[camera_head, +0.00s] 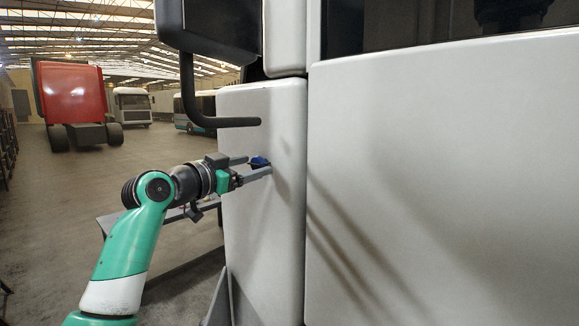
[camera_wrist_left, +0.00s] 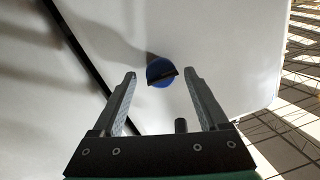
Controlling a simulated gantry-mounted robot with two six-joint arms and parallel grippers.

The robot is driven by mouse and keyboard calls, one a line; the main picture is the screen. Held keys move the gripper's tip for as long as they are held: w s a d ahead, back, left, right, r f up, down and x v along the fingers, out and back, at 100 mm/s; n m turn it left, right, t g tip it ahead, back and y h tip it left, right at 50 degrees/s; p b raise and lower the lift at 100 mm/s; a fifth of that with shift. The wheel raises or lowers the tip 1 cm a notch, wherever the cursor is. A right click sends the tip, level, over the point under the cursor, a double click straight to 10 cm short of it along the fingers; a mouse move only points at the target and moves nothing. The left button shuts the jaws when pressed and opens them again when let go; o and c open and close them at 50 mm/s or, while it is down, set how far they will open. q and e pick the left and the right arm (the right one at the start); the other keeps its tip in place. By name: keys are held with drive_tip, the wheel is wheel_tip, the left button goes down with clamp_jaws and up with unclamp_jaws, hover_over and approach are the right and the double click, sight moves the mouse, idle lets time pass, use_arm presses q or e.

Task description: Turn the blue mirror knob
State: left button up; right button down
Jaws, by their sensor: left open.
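The blue mirror knob (camera_head: 259,162) sits on the pale grey vehicle panel, below the black mirror arm. In the left wrist view the knob (camera_wrist_left: 161,71) is a round blue disc with a dark bar across it, slightly tilted. My left gripper (camera_head: 258,166) is open, with its fingers pointing at the panel on either side of the knob. In the left wrist view the left fingers (camera_wrist_left: 159,80) are apart with the knob between and just beyond the tips. I cannot tell whether they touch it. My right gripper is not in view.
The black mirror (camera_head: 210,28) and its bent arm (camera_head: 190,95) hang above my left gripper. The large grey vehicle body (camera_head: 440,180) fills the right side. A red truck (camera_head: 70,92) and other vehicles stand far back on open floor.

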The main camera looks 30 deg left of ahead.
use_arm(q)
drive_tip(key=shift+w+a, duration=0.1)
drive_tip(key=shift+w, duration=0.1)
drive_tip(key=shift+s, duration=0.1)
drive_tip(key=shift+c, duration=0.6)
clamp_jaws()
